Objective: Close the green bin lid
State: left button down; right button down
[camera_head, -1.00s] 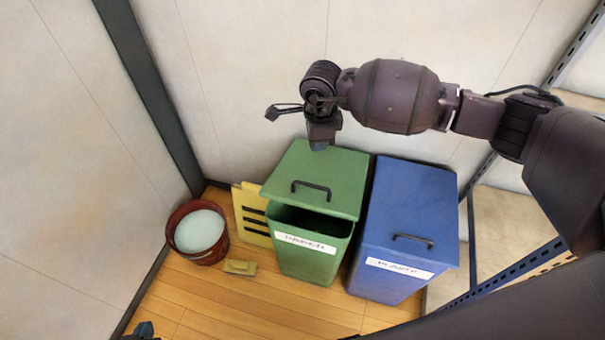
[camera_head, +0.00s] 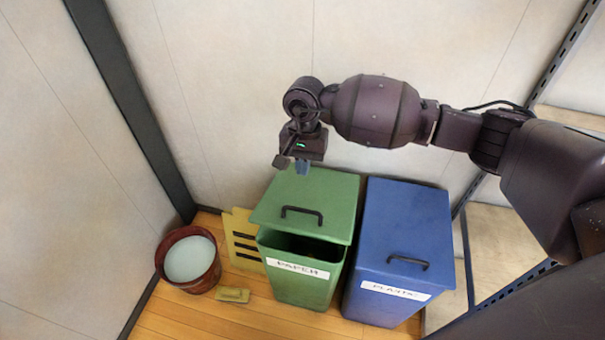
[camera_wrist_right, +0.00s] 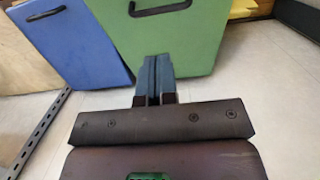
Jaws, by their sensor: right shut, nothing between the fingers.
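The green bin (camera_head: 300,284) stands on the floor with a white label reading PAPER. Its green lid (camera_head: 325,190) with a black handle is partly open, with a dark gap at the front above the label. My right gripper (camera_head: 302,168) is at the rear edge of the lid, pointing down, shut and empty. In the right wrist view the shut fingers (camera_wrist_right: 154,78) overlap the edge of the green lid (camera_wrist_right: 190,50); whether they touch it I cannot tell. My left gripper is not in view.
A blue bin (camera_head: 405,230) with a shut lid stands close to the right. At left are a red bucket (camera_head: 160,272), a yellow panel (camera_head: 241,240) and a small yellowish block (camera_head: 233,295) on the wooden floor. Walls stand behind and left; a metal shelf frame is at right.

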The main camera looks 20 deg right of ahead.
aim_at(302, 210)
jog(key=f, duration=0.3)
jog(key=s+f+b, duration=0.1)
jog(key=f, duration=0.7)
jog(key=shift+s+a+f, duration=0.1)
jog(key=shift+s+a, duration=0.05)
jog(key=shift+a, duration=0.2)
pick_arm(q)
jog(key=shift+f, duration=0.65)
pick_arm(e)
jog(key=shift+f, duration=0.55)
